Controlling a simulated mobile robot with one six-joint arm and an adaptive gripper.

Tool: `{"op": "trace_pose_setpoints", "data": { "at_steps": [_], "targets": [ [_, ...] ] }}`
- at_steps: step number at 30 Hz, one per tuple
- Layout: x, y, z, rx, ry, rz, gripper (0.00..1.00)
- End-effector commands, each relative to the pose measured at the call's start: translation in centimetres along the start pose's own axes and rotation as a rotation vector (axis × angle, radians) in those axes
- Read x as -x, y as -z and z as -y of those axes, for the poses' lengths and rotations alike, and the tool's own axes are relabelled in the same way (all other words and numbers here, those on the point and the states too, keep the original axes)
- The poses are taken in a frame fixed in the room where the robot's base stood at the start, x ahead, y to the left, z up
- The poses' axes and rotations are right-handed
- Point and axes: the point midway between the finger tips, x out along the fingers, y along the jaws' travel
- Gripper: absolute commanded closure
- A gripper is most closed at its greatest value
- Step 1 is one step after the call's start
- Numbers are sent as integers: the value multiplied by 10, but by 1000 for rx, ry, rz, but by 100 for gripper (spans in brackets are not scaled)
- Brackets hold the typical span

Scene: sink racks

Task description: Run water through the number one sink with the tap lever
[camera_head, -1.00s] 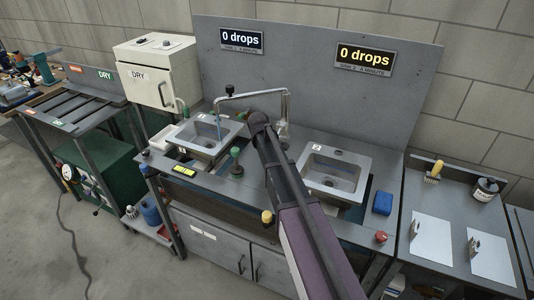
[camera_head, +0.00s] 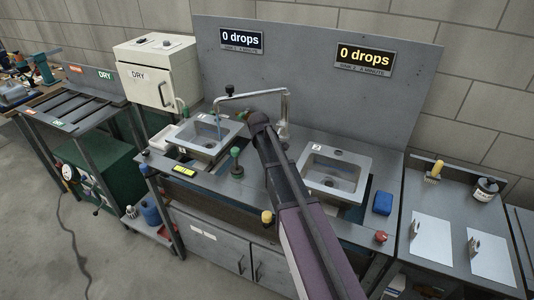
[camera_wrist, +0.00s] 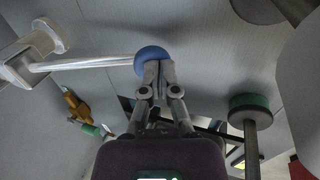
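In the head view the left sink (camera_head: 207,142) and the right sink (camera_head: 335,172) are set in a grey counter. Each has a small white number plate, too small to read surely. The metal tap (camera_head: 284,108) reaches left, its spout end over the left sink. A thin bluish vertical line hangs under that end. In the wrist view a metal lever (camera_wrist: 90,63) runs from a pale fitting (camera_wrist: 35,52) to a blue round knob (camera_wrist: 153,54). My gripper (camera_wrist: 157,66) has its fingertips together at the knob, seemingly touching it. My arm hides the gripper in the head view.
A green-topped post (camera_wrist: 250,108) stands right of my gripper in the wrist view. Left (camera_head: 241,40) and right (camera_head: 364,57) signs both read "0 drops". A blue block (camera_head: 382,203) and red knob (camera_head: 381,237) are at the counter's right.

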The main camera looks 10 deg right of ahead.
Motion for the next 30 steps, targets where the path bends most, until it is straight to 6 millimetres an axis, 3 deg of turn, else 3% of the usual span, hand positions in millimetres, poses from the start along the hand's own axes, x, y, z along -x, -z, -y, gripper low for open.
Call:
{"op": "trace_pose_setpoints", "data": {
  "at_steps": [11, 30],
  "targets": [
    [14, 0, 0, -1, 1, -1, 100],
    [72, 1, 2, 0, -2, -2, 100]
  ]
}}
